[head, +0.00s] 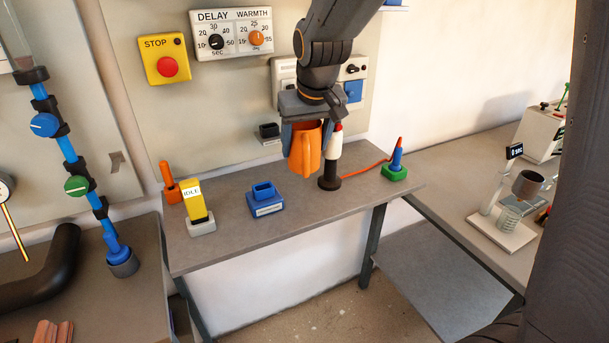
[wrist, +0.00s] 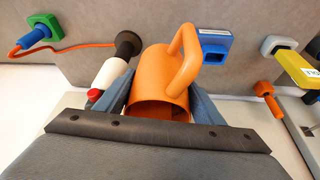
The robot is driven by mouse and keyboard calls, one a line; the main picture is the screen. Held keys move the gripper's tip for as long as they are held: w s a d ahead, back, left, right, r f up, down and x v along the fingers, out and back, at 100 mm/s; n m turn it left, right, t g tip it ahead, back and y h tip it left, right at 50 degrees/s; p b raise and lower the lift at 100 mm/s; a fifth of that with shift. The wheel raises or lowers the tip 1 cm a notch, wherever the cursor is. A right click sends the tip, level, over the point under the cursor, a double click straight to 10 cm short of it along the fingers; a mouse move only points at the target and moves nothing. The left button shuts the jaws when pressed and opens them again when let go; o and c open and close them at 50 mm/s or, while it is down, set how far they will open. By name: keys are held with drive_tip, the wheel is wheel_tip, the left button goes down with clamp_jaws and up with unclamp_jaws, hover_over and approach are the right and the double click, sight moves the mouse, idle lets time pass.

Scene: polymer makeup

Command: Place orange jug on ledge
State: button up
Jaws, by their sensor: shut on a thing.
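No part is labelled as the ledge.
A red-and-white bottle on a black base (head: 331,168) stands close beside the jug. A blue socket block (head: 266,204), yellow IDLE block (head: 194,203), orange tool (head: 169,181) and green-based blue plug (head: 396,163) stand on the bench. The bench's front middle is clear.

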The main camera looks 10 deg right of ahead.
wheel_tip(320, 180, down, 9)
drive_tip(key=shift+f+p, duration=0.2)
drive_tip(key=shift+p, duration=0.6)
drive_tip(key=shift+f, duration=0.15)
drive_tip(key=o, duration=1.1)
